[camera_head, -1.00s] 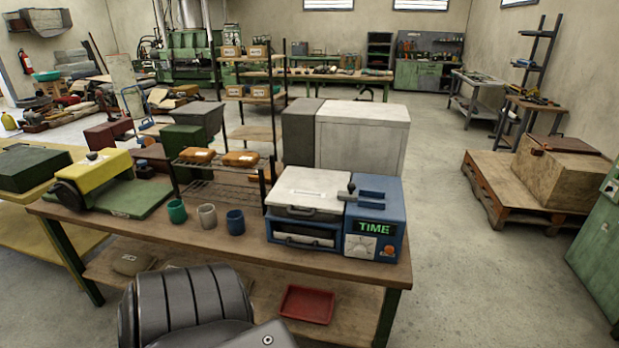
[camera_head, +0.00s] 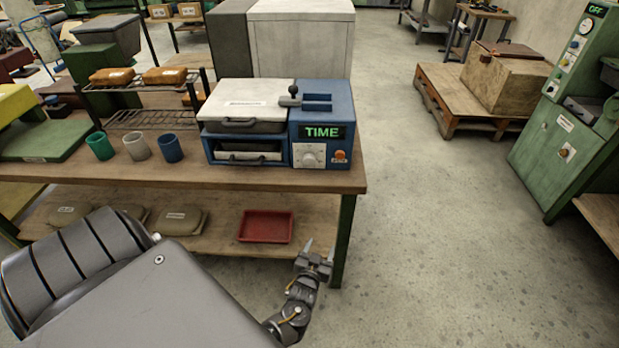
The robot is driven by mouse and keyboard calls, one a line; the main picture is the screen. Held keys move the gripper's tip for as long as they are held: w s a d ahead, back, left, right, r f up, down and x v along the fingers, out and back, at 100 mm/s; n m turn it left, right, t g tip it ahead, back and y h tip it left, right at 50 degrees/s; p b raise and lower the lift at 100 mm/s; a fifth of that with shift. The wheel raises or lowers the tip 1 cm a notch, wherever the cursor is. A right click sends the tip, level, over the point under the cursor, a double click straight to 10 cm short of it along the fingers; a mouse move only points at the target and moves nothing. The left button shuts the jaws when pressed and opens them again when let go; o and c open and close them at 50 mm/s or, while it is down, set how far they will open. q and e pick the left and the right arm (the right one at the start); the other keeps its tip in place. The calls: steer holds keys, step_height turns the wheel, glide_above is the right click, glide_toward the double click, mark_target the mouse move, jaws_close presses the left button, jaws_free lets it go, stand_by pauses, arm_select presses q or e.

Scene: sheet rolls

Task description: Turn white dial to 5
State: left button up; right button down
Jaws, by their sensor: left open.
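The machine stands at the right end of the wooden workbench (camera_head: 250,176). My left gripper (camera_head: 319,250) is open and empty, below the bench top near its front right leg, well below the dial and apart from it. My right gripper is not in view.
Three cups (camera_head: 136,147) stand left of the machine. A red tray (camera_head: 265,226) lies on the lower shelf. A green machine (camera_head: 565,120) with an "OFF" display stands at the far right. The floor (camera_head: 440,230) between it and the bench is clear.

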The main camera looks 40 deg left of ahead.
arm_select(q)
steer(key=w+a+r+n+t+y+b, duration=0.1)
steer(key=w+a+r+n+y, duration=0.15)
steer(key=r, duration=0.35)
steer(key=w+a+r+n+t+y+b, duration=0.1)
steer(key=r+n+y+b, duration=0.15)
steer(key=r, duration=0.35)
steer(key=n+y, duration=0.2)
steer(key=y, duration=0.2)
glide_toward(309, 164)
steer(key=p+x, duration=0.2)
steer(key=x, duration=0.7)
steer(key=shift+w+a+r, duration=0.1)
steer(key=shift+w+a, duration=0.15)
steer(key=shift+w, duration=0.1)
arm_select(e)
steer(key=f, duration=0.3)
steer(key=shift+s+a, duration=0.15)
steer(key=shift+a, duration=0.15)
arm_select(q)
steer(key=c, duration=1)
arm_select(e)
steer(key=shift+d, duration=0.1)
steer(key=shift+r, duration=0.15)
